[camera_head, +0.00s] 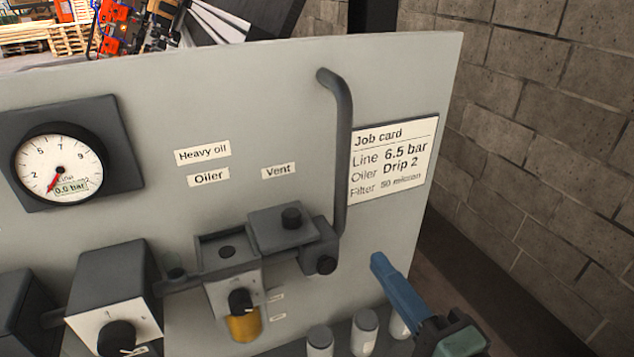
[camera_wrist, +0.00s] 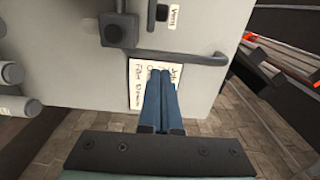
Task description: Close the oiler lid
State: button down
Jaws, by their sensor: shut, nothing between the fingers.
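The oiler (camera_head: 235,285) is a grey block with a black knob and an amber bowl, mounted low on the panel under the "Oiler" label. Its top shows a dark round hole inside a raised dark rim, so it looks uncovered. A flat dark plate with a black knob (camera_head: 283,225) lies just right of it under the "Vent" label; I cannot tell whether this is the lid. My gripper (camera_head: 378,260), with blue fingers, is right of the oiler and apart from it. In the wrist view its shut fingers (camera_wrist: 162,72) point at the panel, with nothing between them.
A bent dark pipe (camera_head: 342,150) runs down the panel between the oiler and the job card (camera_head: 393,162). A gauge (camera_head: 58,165) and a knobbed block (camera_head: 113,290) stand left. Several canisters (camera_head: 364,330) stand below. A block wall (camera_head: 550,150) is at right.

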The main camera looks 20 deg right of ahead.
aim_at(282, 220)
jog(key=w+a+p, duration=0.1)
jog(key=w, duration=0.2)
jog(key=w+a+p, duration=0.1)
jog(key=w+p, duration=0.1)
jog(key=w, duration=0.2)
jog(key=w+a+p, duration=0.1)
jog(key=w+p, duration=0.1)
jog(key=w, duration=0.1)
jog(key=shift+w+r, duration=0.15)
jog(key=shift+w, duration=0.15)
jog(key=shift+a+p, duration=0.4)
jog(key=shift+a, duration=0.15)
jog(key=shift+w, duration=0.1)
jog(key=shift+a, duration=0.1)
